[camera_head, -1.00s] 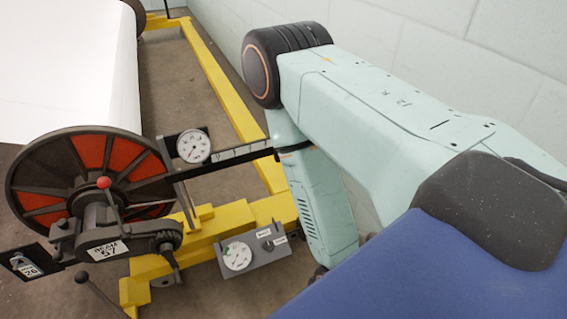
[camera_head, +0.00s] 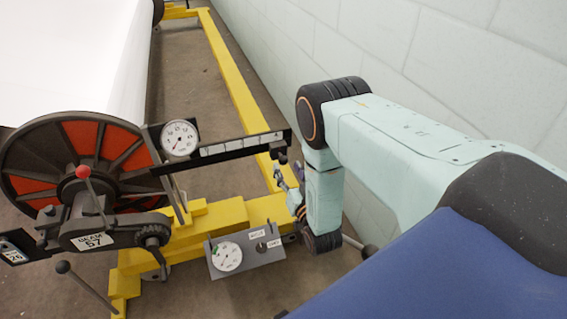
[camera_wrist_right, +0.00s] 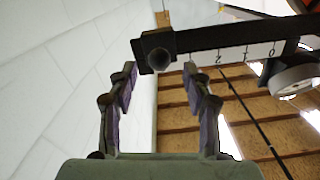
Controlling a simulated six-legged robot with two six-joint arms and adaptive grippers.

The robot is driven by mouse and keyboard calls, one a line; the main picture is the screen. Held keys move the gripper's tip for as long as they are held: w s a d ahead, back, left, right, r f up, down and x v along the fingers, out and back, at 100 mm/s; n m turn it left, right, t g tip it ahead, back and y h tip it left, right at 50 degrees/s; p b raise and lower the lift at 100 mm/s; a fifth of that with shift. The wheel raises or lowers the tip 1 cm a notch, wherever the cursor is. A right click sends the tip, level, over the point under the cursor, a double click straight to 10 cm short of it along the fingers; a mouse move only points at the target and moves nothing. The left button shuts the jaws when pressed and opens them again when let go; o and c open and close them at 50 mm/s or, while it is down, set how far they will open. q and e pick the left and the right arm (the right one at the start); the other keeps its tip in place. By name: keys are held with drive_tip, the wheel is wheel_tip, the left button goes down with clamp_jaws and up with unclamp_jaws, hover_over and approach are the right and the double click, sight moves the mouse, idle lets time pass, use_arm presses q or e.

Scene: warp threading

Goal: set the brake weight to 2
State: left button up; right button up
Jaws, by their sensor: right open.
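The dark lever bar (camera_head: 235,146) with pale scale marks reaches right from the dial gauge (camera_head: 180,138). In the right wrist view the bar (camera_wrist_right: 225,40) shows the marks 2, 1 and 0. A dark block with a round knob (camera_wrist_right: 158,58) sits at the bar's end, beyond the 2; I cannot tell for sure that it is the brake weight. A small dark part (camera_head: 279,152) hangs at that end in the head view. My right gripper (camera_head: 286,174) is open just below the bar's end. Its fingertips (camera_wrist_right: 160,78) stand either side of the knob, apparently empty. My left gripper is out of view.
The beam wheel (camera_head: 75,165) with red panels and a red-knobbed lever (camera_head: 84,174) stands at left. A grey panel (camera_head: 218,263) with a dial is low in front. Yellow frame rails (camera_head: 235,85) run behind, and a pale block wall (camera_head: 400,45) is close at right.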

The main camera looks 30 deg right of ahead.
sight(285, 163)
drive_tip(key=b+x, duration=0.1)
drive_tip(key=x, duration=0.2)
drive_tip(key=shift+w+d+f, duration=0.1)
drive_tip(key=shift+w+d, duration=0.05)
drive_tip(key=shift+w, duration=0.65)
drive_tip(key=shift+s, duration=0.1)
clamp_jaws()
